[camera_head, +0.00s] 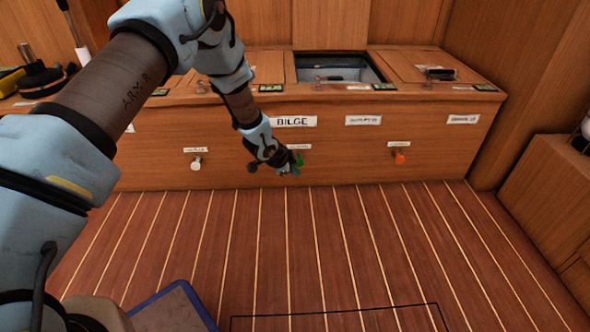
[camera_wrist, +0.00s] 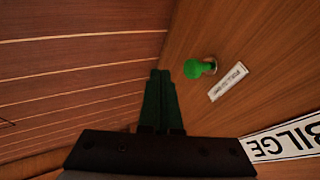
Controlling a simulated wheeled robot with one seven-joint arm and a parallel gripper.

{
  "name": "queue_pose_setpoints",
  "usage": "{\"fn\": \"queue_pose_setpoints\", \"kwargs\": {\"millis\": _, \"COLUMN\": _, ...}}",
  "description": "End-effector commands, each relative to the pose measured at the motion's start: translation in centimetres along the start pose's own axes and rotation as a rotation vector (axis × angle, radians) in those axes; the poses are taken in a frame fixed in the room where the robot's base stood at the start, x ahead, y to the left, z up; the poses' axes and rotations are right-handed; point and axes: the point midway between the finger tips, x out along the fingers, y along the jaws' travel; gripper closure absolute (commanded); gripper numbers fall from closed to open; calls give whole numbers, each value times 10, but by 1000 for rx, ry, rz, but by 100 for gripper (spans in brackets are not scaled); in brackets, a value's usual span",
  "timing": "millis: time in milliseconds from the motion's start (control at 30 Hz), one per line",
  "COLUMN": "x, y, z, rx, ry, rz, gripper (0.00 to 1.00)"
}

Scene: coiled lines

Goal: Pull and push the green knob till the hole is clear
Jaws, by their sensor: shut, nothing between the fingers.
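The green knob (camera_head: 299,160) sticks out from the wooden front panel below the BILGE label, beside a small white label. In the wrist view the green knob (camera_wrist: 194,69) stands on a short stem, close to the right of my fingertips. My gripper (camera_head: 292,171) is at the panel beside the knob and partly overlaps it in the head view. In the wrist view my gripper (camera_wrist: 160,76) has its two dark green fingers together, with nothing between them; a small gap shows between them and the knob. An open hatch (camera_head: 340,68) in the counter top shows a dark inside; its bottom is not clear to see.
A white knob (camera_head: 196,164) is to the left and an orange knob (camera_head: 399,157) to the right on the same panel. The BILGE label (camera_head: 295,122) is above the green knob. The plank floor in front is mostly clear, with a blue-edged mat (camera_head: 172,308) near me.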

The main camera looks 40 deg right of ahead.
Motion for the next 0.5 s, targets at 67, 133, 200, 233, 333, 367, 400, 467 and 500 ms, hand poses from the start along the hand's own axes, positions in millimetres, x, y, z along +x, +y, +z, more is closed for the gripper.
{"fn": "queue_pose_setpoints", "kwargs": {"millis": 67, "x": -15, "y": -3, "z": -2, "rx": 0, "ry": -1, "rz": -2, "gripper": 100}}
{"fn": "queue_pose_setpoints", "kwargs": {"millis": 133, "x": -24, "y": -2, "z": -2, "rx": 0, "ry": 0, "rz": -1, "gripper": 100}}
{"fn": "queue_pose_setpoints", "kwargs": {"millis": 200, "x": -34, "y": -3, "z": -2, "rx": 1, "ry": 0, "rz": -1, "gripper": 100}}
{"fn": "queue_pose_setpoints", "kwargs": {"millis": 233, "x": -39, "y": -2, "z": -2, "rx": 1, "ry": -1, "rz": 0, "gripper": 100}}
{"fn": "queue_pose_setpoints", "kwargs": {"millis": 333, "x": -56, "y": -3, "z": -2, "rx": 1, "ry": -1, "rz": -1, "gripper": 100}}
{"fn": "queue_pose_setpoints", "kwargs": {"millis": 367, "x": -60, "y": -3, "z": -2, "rx": 0, "ry": -1, "rz": -1, "gripper": 100}}
{"fn": "queue_pose_setpoints", "kwargs": {"millis": 400, "x": -67, "y": -2, "z": -2, "rx": 0, "ry": -2, "rz": 0, "gripper": 100}}
{"fn": "queue_pose_setpoints", "kwargs": {"millis": 467, "x": -76, "y": -2, "z": -2, "rx": -1, "ry": -1, "rz": 0, "gripper": 100}}
{"fn": "queue_pose_setpoints", "kwargs": {"millis": 500, "x": -80, "y": -2, "z": -2, "rx": -1, "ry": 0, "rz": -1, "gripper": 100}}
